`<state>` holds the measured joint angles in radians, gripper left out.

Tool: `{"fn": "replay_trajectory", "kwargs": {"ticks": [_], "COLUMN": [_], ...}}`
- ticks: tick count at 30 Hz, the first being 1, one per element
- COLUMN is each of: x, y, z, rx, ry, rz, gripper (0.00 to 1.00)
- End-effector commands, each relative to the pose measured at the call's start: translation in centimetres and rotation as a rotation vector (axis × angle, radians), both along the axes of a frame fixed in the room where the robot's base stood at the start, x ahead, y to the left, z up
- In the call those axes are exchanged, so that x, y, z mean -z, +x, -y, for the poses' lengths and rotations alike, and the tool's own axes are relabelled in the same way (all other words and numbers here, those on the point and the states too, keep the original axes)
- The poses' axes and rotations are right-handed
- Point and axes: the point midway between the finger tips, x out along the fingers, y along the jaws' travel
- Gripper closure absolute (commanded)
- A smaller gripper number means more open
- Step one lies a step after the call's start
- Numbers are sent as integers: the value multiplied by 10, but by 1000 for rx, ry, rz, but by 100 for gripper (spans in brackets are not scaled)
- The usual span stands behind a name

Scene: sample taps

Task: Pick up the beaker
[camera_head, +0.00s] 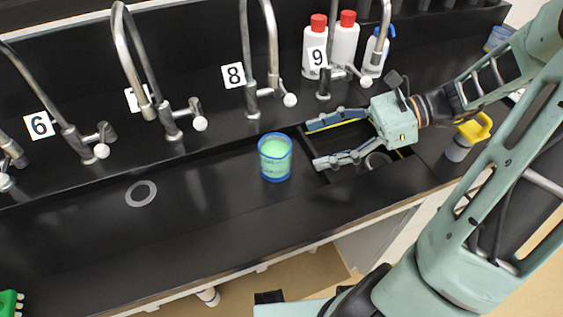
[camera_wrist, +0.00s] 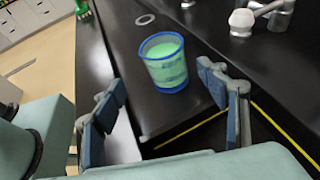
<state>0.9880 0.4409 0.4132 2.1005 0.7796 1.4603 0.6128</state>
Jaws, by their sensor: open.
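The beaker (camera_head: 275,160) is clear with a blue rim and base and holds green liquid. It stands upright on the black counter below tap 8. In the wrist view the beaker (camera_wrist: 166,72) is ahead of the fingers, nearer the right finger in the picture. My gripper (camera_head: 314,145) is to the right of the beaker, with its fingers spread and pointing left toward it. The gripper is open and empty, and its fingertips are apart from the beaker. The fingers also show at the bottom of the wrist view (camera_wrist: 160,88).
A row of metal taps (camera_head: 250,75) stands behind the beaker. White bottles with red caps (camera_head: 315,45) stand at the back right. A sink opening (camera_head: 345,170) lies under my gripper. A yellow-topped grey container (camera_head: 468,137) stands to the right. The counter left of the beaker is clear around a ring (camera_head: 141,183).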

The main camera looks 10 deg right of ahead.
Motion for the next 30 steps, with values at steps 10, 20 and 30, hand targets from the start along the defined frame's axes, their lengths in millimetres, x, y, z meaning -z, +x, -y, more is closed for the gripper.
{"fn": "replay_trajectory", "kwargs": {"ticks": [10, 20, 30], "x": [19, 37, 42], "y": [2, 11, 11], "z": [-44, -79, -93], "rx": [-2, -3, 0], "ry": [-1, -1, -3], "rz": [-1, 0, 1], "gripper": [33, 33, 33]}}
